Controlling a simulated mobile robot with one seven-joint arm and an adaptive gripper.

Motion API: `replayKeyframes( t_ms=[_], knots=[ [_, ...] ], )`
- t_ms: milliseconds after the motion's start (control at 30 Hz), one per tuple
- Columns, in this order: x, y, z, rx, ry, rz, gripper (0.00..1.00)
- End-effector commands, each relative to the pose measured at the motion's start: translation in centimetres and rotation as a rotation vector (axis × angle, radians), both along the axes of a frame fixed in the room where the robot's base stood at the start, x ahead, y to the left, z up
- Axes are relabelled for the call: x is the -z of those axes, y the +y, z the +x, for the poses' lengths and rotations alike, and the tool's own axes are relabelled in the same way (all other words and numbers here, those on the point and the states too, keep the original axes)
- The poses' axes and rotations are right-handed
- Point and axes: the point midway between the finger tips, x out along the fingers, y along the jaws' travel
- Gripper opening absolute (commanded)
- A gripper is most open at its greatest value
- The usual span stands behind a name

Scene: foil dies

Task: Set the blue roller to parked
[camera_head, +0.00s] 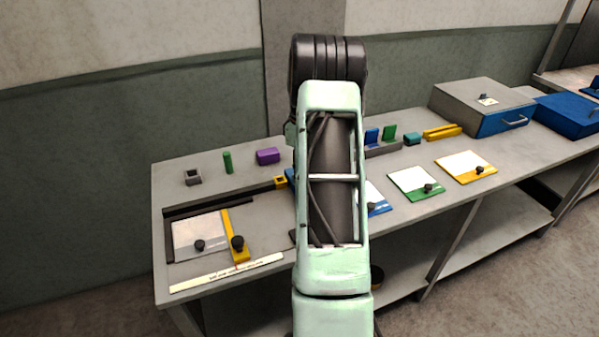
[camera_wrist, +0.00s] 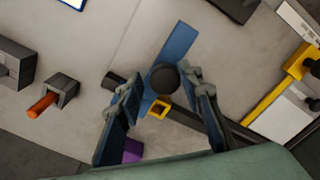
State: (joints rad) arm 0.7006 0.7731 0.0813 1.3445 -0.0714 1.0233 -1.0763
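The blue roller (camera_wrist: 180,45) appears in the wrist view as a blue bar lying at a slant with a dark round knob (camera_wrist: 165,79) on it. It crosses a dark rail near a small yellow square socket (camera_wrist: 158,110). My gripper (camera_wrist: 160,84) is open, its two fingers on either side of the knob, with visible gaps. I cannot tell how far above the knob the fingertips are. In the head view only a sliver of blue (camera_head: 291,177) shows beside my arm, which hides the gripper and most of the roller. No parked mark is readable.
A yellow bar with a dark knob (camera_head: 238,243) crosses a white plate (camera_head: 198,232) at the left of the table. A purple block (camera_head: 268,156) and green peg (camera_head: 227,162) stand behind. Green (camera_head: 415,184) and yellow-edged (camera_head: 466,167) plates lie right. A grey-and-blue box (camera_head: 480,103) stands farther right.

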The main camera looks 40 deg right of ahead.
Motion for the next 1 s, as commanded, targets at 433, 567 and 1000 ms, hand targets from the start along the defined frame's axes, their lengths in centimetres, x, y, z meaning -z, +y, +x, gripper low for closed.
replayKeyframes(
  t_ms=[433,567,1000],
  knots=[
    [-0.5,0.2,0.1,0.000,-0.001,0.003,0.44],
    [-2.3,0.2,0.2,0.000,-0.004,0.002,0.44],
    [-10.7,0.1,0.1,0.001,-0.002,0.001,0.44]
  ],
)
